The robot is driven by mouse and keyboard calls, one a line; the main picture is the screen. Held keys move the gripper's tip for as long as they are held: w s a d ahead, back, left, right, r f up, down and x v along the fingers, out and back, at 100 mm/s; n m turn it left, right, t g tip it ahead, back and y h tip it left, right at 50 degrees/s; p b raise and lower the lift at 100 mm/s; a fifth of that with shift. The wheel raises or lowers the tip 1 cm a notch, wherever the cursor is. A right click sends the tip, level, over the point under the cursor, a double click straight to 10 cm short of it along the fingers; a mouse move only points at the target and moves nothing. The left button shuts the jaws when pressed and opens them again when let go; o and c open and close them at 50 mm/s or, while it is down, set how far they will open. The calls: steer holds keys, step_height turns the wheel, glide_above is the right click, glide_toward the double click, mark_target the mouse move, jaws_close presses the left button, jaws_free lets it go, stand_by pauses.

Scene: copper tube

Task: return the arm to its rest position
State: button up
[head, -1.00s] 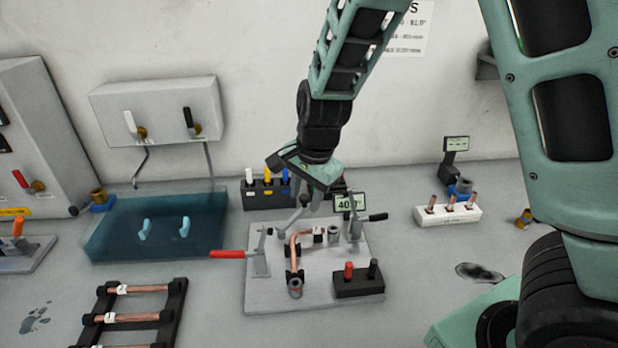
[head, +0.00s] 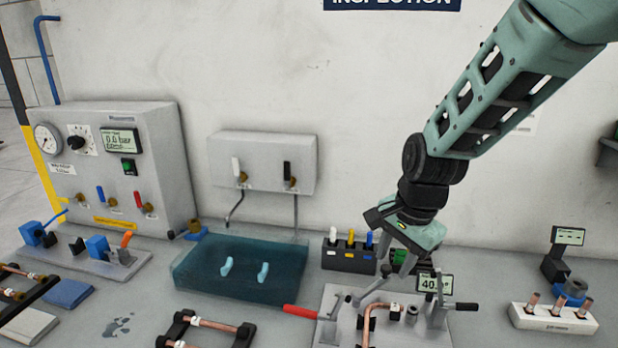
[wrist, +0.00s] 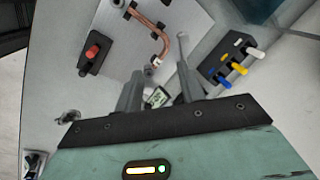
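My gripper (head: 400,272) hangs from my arm above the back of the grey fixture plate (head: 340,312), close to a small display reading about 40. In the wrist view its two fingers (wrist: 160,80) stand apart with nothing held between them. Beyond the fingertips, the bent copper tube (wrist: 176,52) lies on the fixture plate; it also shows partly in the head view (head: 369,322), cut by the lower edge. The gripper appears clear of the tube.
A red-handled clamp (head: 300,311) is left of the plate. A black holder with coloured pens (head: 348,255) stands behind it. A pressure panel (head: 100,165) stands far left.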

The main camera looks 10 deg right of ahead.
steer(key=s+a+n+b, duration=0.1)
steer(key=s+a+n, duration=0.2)
steer(key=s+n, duration=0.6)
steer(key=s+a+n+g+b, duration=0.1)
steer(key=s+a+n, duration=0.3)
steer(key=s+n, duration=0.6)
steer(key=s+b, duration=0.1)
steer(key=s, duration=0.3)
steer(key=shift+g, duration=0.3)
steer(key=shift+c, duration=0.3)
